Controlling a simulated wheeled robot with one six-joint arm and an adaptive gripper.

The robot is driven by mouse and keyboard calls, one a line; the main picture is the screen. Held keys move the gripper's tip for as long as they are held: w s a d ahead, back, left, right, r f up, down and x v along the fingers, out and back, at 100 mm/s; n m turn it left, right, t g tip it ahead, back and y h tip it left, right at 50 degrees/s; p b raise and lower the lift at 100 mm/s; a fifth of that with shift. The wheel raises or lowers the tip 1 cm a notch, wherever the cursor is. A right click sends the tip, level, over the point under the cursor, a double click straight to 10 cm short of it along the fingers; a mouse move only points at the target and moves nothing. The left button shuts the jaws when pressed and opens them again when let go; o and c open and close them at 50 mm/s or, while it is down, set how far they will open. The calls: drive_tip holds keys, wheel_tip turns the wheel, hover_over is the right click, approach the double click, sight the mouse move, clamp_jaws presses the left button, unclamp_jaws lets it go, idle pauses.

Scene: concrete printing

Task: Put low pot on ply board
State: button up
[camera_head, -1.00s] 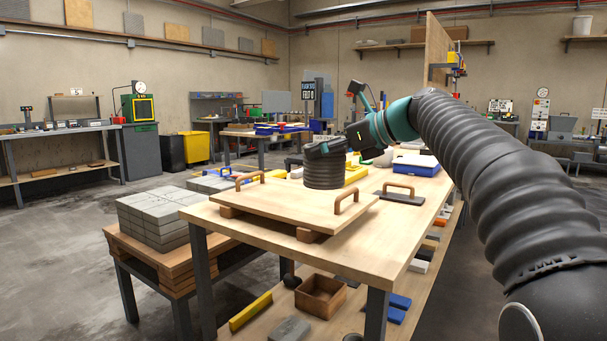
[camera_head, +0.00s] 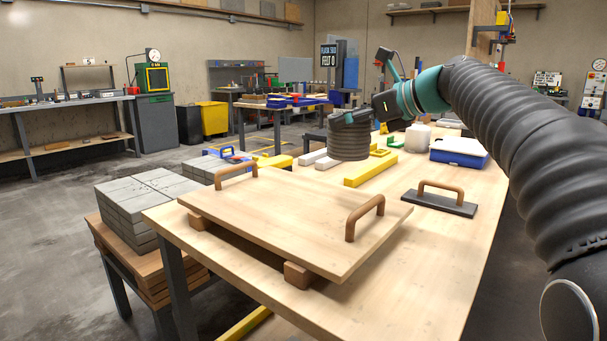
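The low pot (camera_head: 348,143) is a dark grey, ribbed round pot. It hangs upright from my gripper (camera_head: 350,118), which is shut on its top rim; the fingertips are small and partly hidden. The ply board (camera_head: 285,215) is a pale wooden panel with two brown arched handles, one at its left rear and one at its right. It rests on wooden blocks on the table. The pot shows beyond the board's far edge in the picture, apart from the board. The board's top is empty.
A dark float with a brown handle (camera_head: 440,201) lies right of the board. Grey blocks (camera_head: 140,205) stand on a lower stand at left. The table's near right is clear.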

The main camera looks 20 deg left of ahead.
sight(351, 158)
drive_tip(key=shift+s+a+f+b, duration=0.6)
drive_tip(key=shift+s+a+f, duration=0.3)
drive_tip(key=shift+a+f, duration=0.6)
drive_tip(key=shift+s+a+f+b, duration=0.55)
drive_tip(key=shift+s+a+f, duration=0.4)
drive_tip(key=shift+a+f, duration=0.55)
drive_tip(key=shift+s+a+f+b, duration=0.6)
drive_tip(key=shift+s+a+f, duration=0.5)
drive_tip(key=shift+f, duration=0.65)
drive_tip(key=shift+w+a+f, duration=0.15)
drive_tip(key=shift+w, duration=0.05)
drive_tip(key=o, duration=1.5)
drive_tip(key=shift+c, duration=0.2)
drive_tip(key=v, duration=1.2)
drive_tip(key=shift+w+p, duration=0.1)
drive_tip(key=shift+p, duration=0.3)
